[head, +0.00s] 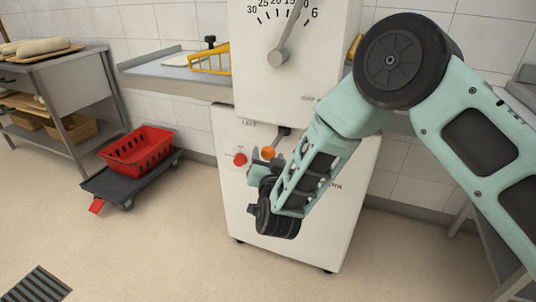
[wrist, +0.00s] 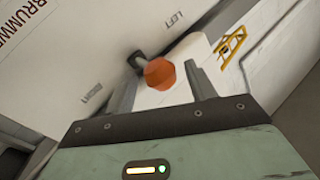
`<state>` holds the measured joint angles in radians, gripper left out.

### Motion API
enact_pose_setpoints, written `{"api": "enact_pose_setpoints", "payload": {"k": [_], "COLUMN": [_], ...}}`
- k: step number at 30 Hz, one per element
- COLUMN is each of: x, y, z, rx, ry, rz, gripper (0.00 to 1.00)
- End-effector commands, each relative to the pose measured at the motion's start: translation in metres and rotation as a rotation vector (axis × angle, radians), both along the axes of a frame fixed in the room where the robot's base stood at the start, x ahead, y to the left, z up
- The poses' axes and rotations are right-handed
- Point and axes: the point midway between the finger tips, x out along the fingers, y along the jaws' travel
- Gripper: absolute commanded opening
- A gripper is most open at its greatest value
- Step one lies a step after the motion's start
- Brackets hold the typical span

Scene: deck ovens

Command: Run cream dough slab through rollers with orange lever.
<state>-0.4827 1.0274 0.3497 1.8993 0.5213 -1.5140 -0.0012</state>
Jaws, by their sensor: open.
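The orange lever knob (head: 268,153) sits on a dark arm on the white front of the roller machine (head: 330,195), below its dial. In the wrist view the knob (wrist: 160,73) lies between the two fingers of my gripper (wrist: 162,88). My gripper (head: 263,161) is open, with its fingers on either side of the knob; I cannot tell whether they touch it. The machine's left table (head: 150,69) has a pale flat patch on it, and I cannot tell whether this is the cream dough slab. The rollers are hidden.
A red button (head: 239,159) is left of the lever. A yellow guard (head: 210,61) stands on the left table. A red crate (head: 137,148) rests on a dark dolly (head: 128,184) on the floor. A steel bench (head: 70,73) with pale loaves stands at far left. Open floor lies in front.

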Motion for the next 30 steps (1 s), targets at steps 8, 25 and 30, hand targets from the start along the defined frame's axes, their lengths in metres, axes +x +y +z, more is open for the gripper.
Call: {"api": "enact_pose_setpoints", "payload": {"k": [8, 25, 30], "x": [0.02, 0.02, 0.019], "y": [0.002, 0.002, -0.002], "z": [0.0, 0.0, 0.0], "rx": [0.0, -0.001, -0.002], "ry": [0.001, 0.0, -0.001], "rz": [0.0, 0.003, 0.035], "gripper": [0.55, 0.0, 0.0]}}
